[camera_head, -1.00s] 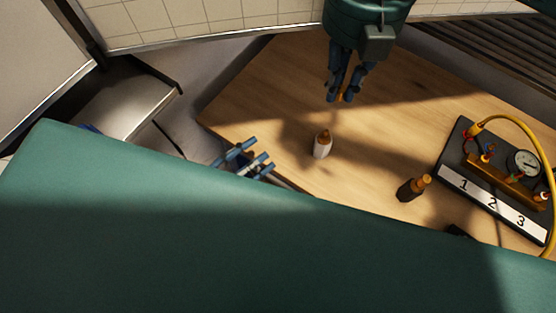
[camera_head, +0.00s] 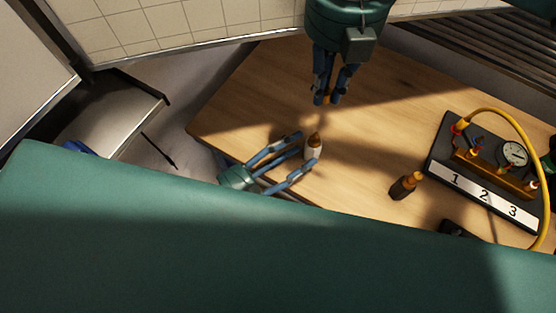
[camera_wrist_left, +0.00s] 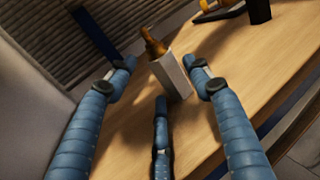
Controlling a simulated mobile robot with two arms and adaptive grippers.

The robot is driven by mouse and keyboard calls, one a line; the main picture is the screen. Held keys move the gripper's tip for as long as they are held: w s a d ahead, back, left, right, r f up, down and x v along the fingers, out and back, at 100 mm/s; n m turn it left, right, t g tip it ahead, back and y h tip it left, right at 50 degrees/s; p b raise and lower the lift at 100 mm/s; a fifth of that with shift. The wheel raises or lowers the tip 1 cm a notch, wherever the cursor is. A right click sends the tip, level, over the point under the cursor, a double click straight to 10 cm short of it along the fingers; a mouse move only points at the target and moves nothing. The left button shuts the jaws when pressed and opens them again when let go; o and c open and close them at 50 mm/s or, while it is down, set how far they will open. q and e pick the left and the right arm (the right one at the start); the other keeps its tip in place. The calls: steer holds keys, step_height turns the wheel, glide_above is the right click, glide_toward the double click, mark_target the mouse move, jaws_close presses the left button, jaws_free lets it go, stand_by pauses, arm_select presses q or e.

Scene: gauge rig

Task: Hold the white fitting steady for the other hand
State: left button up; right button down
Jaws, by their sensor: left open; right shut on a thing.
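The white fitting (camera_head: 313,152), pale with an orange-brown top, stands upright on the wooden table near its front edge. My left gripper (camera_head: 307,149) is open, its blue fingers reaching in from the left toward the fitting with a tip on either side. In the left wrist view the fitting (camera_wrist_left: 172,78) shows between the spread fingertips, with gaps on both sides; a third finger lies below it. My right gripper (camera_head: 327,99) points down above the table, behind the fitting. It is shut on a small orange thing, mostly hidden by its fingers.
A dark bottle-like fitting with an orange top (camera_head: 405,186) stands to the right. Beyond it is a black board with a label strip numbered 1, 2, 3 (camera_head: 484,196), a gauge (camera_head: 514,153) and a yellow hose (camera_head: 532,131). The table (camera_head: 250,105) is clear on the left.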

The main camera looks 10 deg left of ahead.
mark_target(306, 146)
arm_select(q)
steer(key=x, duration=0.5)
steer(key=shift+s, duration=0.1)
steer(key=c, duration=1.2)
steer(key=shift+c, duration=0.2)
stand_by(0.3)
steer(key=o, duration=1.5)
steer(key=shift+s+a, duration=0.1)
